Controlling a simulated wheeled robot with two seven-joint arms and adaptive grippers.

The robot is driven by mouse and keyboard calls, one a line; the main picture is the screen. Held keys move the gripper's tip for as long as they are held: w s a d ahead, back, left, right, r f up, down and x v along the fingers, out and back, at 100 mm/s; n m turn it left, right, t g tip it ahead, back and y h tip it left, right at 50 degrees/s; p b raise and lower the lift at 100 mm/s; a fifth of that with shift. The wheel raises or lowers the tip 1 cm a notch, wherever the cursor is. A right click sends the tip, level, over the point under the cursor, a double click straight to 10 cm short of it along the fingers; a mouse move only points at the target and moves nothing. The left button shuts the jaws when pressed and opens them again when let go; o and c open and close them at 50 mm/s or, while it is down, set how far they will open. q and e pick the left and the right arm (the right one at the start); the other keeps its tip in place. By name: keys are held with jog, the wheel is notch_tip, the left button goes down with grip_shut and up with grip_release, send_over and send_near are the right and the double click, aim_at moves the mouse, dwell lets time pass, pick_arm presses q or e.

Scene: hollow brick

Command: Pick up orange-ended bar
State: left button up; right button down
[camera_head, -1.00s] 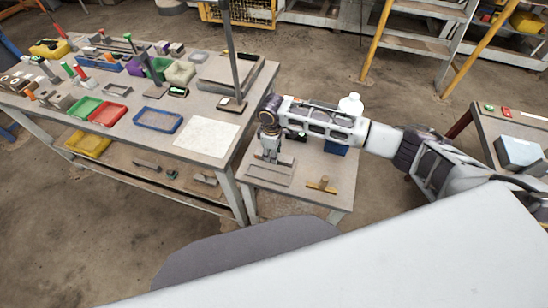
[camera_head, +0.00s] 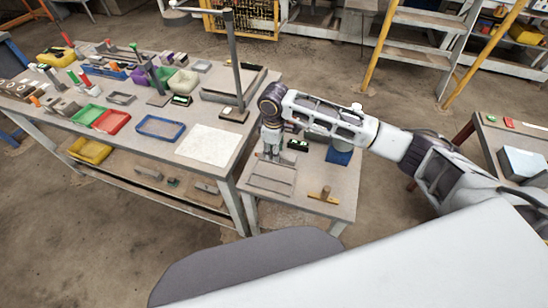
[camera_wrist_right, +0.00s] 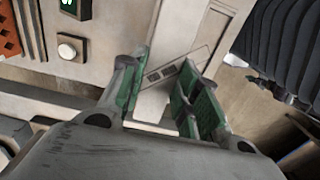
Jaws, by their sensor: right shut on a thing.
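My right gripper (camera_head: 271,157) is over the pale tray-like piece (camera_head: 271,180) on the small side table, pointing down. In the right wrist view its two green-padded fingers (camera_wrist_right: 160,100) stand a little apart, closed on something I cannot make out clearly. A pale grey strip and a tilted grey slotted piece (camera_wrist_right: 172,70) show in and beyond the gap between the fingers. No orange end shows there, and I cannot tell which bar is the orange-ended one. My left gripper is not in view.
The small side table (camera_head: 300,212) also bears a black device (camera_head: 298,145), a blue item (camera_head: 340,155) and a yellow-brown piece (camera_head: 324,195). The crowded long workbench (camera_head: 240,160) adjoins on the left, with a tall post (camera_head: 236,60) near the gripper.

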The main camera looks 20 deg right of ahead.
jog(key=shift+r, duration=1.4)
